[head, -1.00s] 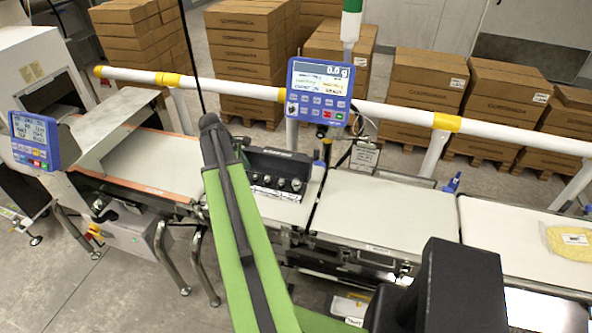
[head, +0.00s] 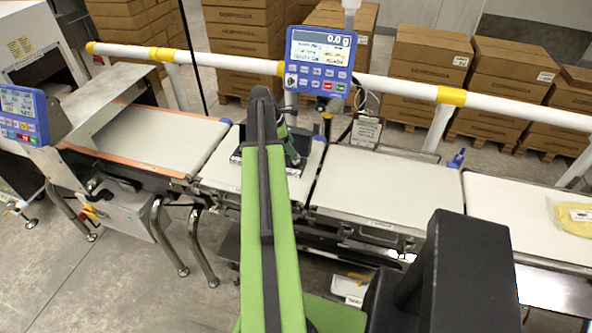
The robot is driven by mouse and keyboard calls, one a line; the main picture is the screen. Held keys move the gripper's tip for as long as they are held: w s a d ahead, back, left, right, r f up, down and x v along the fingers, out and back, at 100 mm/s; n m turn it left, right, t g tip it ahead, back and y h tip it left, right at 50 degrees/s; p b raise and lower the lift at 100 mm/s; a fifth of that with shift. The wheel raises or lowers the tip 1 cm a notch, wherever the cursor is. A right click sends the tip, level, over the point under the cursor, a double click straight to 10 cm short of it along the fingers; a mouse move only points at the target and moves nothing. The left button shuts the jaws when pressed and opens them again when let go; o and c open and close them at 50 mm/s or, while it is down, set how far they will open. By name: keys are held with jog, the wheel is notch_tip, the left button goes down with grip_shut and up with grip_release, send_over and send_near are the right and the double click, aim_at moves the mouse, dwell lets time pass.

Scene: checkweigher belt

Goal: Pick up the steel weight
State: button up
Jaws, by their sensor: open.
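The steel weights are hidden behind my arm. The dark weight case (head: 236,157) sits on the belt section in the middle left, and only its edges show on either side of my green arm. My gripper (head: 293,157) is partly visible just right of the arm's far end, over the right part of the case. It is open. Its fingertips are hard to make out, and I cannot tell whether they touch anything.
A blue display (head: 320,62) reading 0.0 g stands behind the belt, beside a white rail (head: 390,88) with yellow bands. The belt section to the right (head: 385,190) is bare. A yellow bag (head: 572,217) lies at far right. Stacked cartons (head: 430,75) stand behind.

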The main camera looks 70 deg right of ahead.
aim_at(296, 160)
jog(key=shift+b+x, duration=0.3)
jog(key=shift+x, duration=0.7)
jog(key=b+x, duration=0.4)
jog(key=shift+w+a+f+b, duration=0.1)
jog(key=shift+w+f+b, duration=0.15)
jog(key=shift+f, duration=0.25)
jog(key=shift+s+f, duration=0.2)
jog(key=shift+f, duration=0.05)
jog(key=shift+r, duration=0.2)
grip_shut()
